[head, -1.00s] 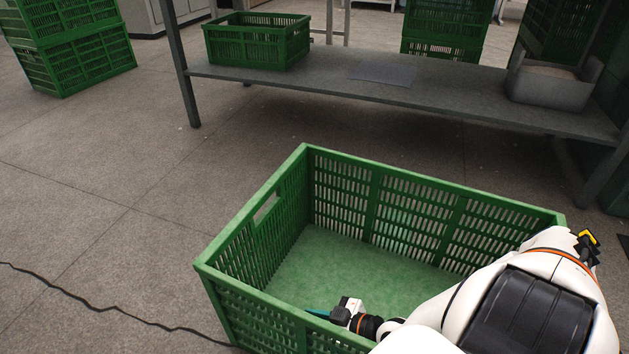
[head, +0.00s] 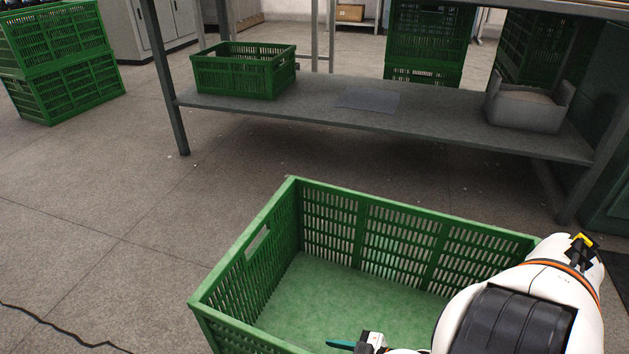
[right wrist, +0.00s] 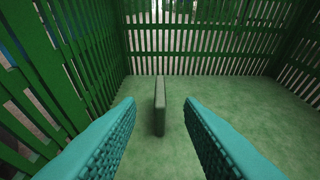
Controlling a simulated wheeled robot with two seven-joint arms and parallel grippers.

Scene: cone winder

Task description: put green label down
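In the right wrist view a thin, flat, grey-green piece, which looks like the green label (right wrist: 160,105), stands upright and nearly edge-on inside the large green crate. It is between and just beyond my right gripper's teal fingertips (right wrist: 158,103), with a clear gap on both sides. I cannot tell whether its lower edge touches the crate floor. In the head view one teal finger of my right gripper (head: 341,345) shows low inside the green crate (head: 365,215); the label cannot be made out there. My left gripper is not in view.
The crate's slatted walls surround my right gripper, with one close on its left in the wrist view. A grey bench shelf (head: 440,120) behind carries a smaller green crate (head: 243,72), a flat grey sheet (head: 368,100) and a grey bin (head: 527,107). Stacked green crates (head: 65,85) stand far left.

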